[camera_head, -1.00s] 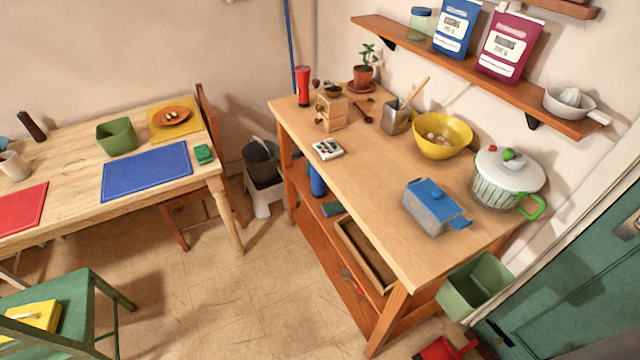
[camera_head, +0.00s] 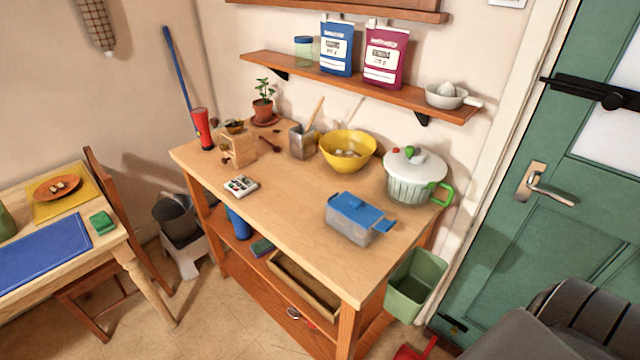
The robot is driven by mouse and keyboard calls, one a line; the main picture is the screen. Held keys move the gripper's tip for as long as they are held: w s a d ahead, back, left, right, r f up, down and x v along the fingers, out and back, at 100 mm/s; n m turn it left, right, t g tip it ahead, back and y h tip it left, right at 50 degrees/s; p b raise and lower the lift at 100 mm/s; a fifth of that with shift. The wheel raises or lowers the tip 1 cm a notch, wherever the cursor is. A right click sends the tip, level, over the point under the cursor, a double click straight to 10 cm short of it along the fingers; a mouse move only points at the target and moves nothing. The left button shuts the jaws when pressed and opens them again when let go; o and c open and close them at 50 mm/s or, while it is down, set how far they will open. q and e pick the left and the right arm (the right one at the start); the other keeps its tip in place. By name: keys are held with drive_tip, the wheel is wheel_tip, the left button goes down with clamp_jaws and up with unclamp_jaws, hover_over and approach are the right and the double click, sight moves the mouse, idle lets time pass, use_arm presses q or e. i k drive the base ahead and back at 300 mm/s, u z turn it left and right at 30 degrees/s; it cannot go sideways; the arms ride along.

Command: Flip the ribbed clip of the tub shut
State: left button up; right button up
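The tub (camera_head: 350,229) is a grey see-through box with a blue lid (camera_head: 352,205). It stands on the wooden workbench near its front right edge. A blue flap (camera_head: 387,226) sticks out from the right end of the lid and looks swung out from the wall. I cannot make out ribs on it at this size. The tub's far side is hidden. Neither of my grippers is in view; a dark grey part of my own arm or body shows at the lower right.
The workbench (camera_head: 280,212) has bare wood left of the tub. A white pot with a green handle (camera_head: 412,182) stands behind right of it, and a yellow bowl (camera_head: 347,160) behind it. A green bin (camera_head: 415,287) hangs at the bench's right end. A green door (camera_head: 510,220) is at right.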

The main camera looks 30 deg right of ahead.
sight(385, 225)
drive_tip(key=z, duration=1.75)
drive_tip(key=i, duration=0.1)
drive_tip(key=u, duration=0.3)
drive_tip(key=k, duration=1.25)
drive_tip(key=u, duration=0.7)
drive_tip(key=i, duration=1)
drive_tip(key=z, duration=0.55)
